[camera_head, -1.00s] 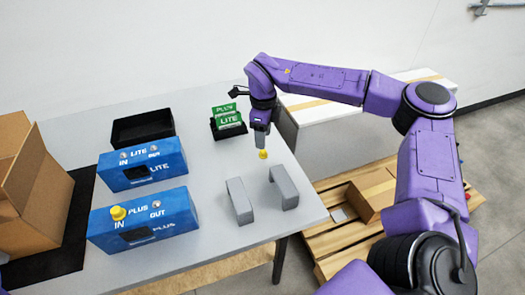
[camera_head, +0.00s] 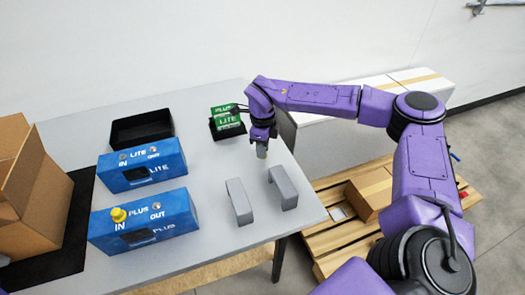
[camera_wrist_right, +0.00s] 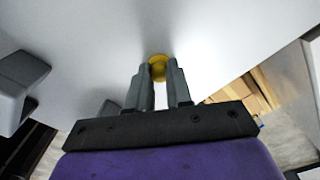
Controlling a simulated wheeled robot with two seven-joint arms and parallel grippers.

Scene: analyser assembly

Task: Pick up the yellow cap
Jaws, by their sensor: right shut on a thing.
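A yellow cap (camera_wrist_right: 158,67) sits between the fingertips of my right gripper (camera_wrist_right: 158,84) in the right wrist view. The fingers are shut on it, close to the grey table top. In the head view the right gripper (camera_head: 262,152) points down over the table, and it hides the cap. Another yellow cap (camera_head: 118,215) sits on the IN port of the blue PLUS box (camera_head: 170,228) at the front left. My left gripper is not in view.
Two grey blocks (camera_head: 239,202) (camera_head: 283,187) stand in front of the right gripper. Green PLUS and LITE boxes (camera_head: 229,122) sit in a black holder behind it. The blue LITE box (camera_head: 115,177), an empty black tray (camera_head: 142,127) and a cardboard box (camera_head: 22,165) are to the left.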

